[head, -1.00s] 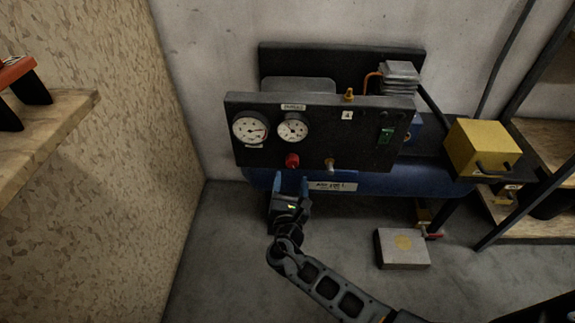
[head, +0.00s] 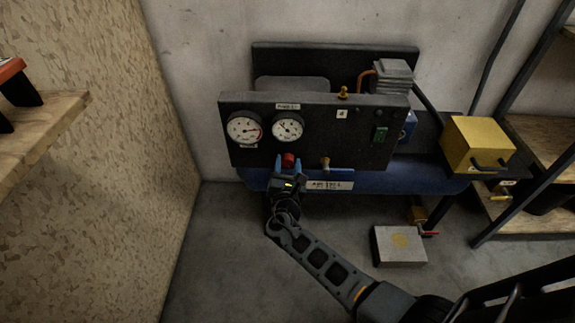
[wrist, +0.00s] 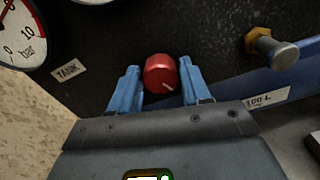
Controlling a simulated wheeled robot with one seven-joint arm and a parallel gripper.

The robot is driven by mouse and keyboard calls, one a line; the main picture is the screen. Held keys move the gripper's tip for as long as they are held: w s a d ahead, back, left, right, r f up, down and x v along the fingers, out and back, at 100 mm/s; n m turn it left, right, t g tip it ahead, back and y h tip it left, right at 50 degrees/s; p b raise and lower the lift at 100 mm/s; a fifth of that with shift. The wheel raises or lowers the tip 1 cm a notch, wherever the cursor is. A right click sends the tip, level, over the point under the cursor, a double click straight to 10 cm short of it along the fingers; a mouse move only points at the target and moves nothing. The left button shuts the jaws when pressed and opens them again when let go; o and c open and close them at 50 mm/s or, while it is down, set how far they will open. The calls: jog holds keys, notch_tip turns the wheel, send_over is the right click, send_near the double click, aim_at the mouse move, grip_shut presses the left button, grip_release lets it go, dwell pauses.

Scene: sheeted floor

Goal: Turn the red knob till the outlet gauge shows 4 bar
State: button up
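The red knob (head: 288,160) sits low on the black compressor panel, below the two round gauges. In the wrist view the red knob (wrist: 161,74) shows a white line pointing to its lower right. My gripper (head: 289,166) is at the knob; in the wrist view its blue fingers (wrist: 157,80) stand open on either side, with a small gap visible at least on the left. The right gauge (head: 288,128) is above the knob; its reading is too small to tell. The left gauge (head: 244,128) is labelled TANK in the wrist view, where it is partly cut off (wrist: 18,34).
A brass fitting (head: 325,163) sticks out right of the knob. The blue tank (head: 385,178) runs under the panel. A yellow box (head: 478,146) stands at right, and a grey box (head: 399,246) lies on the floor. A wooden shelf (head: 40,125) is at left.

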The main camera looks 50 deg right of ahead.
jog(key=c, duration=0.7)
jog(key=shift+f+m+b, duration=0.3)
jog(key=shift+m+b, duration=0.4)
jog(key=shift+b, duration=0.45)
jog(key=shift+r+m+b, duration=0.1)
jog(key=shift+m+b, duration=0.6)
jog(key=shift+b, duration=0.05)
jog(key=shift+r+m, duration=0.2)
jog(key=shift+m, duration=0.2)
jog(key=o, duration=1.1)
jog(key=v, duration=0.7)
jog(key=shift+s+a, duration=0.25)
jog(key=shift+a, duration=0.1)
